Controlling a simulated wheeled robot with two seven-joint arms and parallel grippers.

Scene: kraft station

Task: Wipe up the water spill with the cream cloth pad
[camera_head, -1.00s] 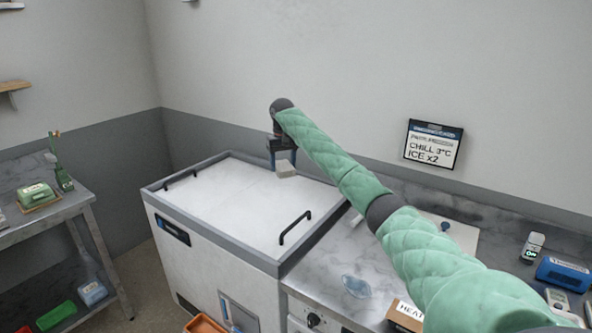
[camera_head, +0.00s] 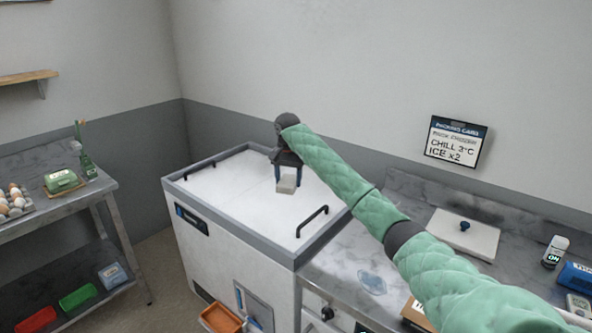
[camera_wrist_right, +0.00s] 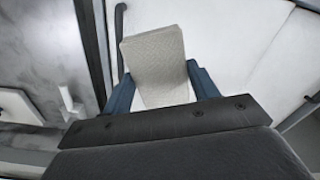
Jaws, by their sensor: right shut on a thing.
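My right gripper (camera_head: 286,179) is shut on the cream cloth pad (camera_head: 288,185) and holds it over the white lid of the chest freezer. In the right wrist view the pad (camera_wrist_right: 155,62) stands between the two blue fingers of the gripper (camera_wrist_right: 160,90). The water spill (camera_head: 372,283) is a clear bluish puddle on the grey marbled counter, right of the freezer. The pad is apart from the spill, to its upper left. My left gripper is not in view.
The chest freezer (camera_head: 190,262) has a raised grey rim and black handles (camera_head: 312,221). A white board with a dark knob (camera_head: 462,238) lies on the counter behind the spill. A cardboard box (camera_head: 416,314) stands close in front of the spill. A steel shelf (camera_head: 100,190) stands at left.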

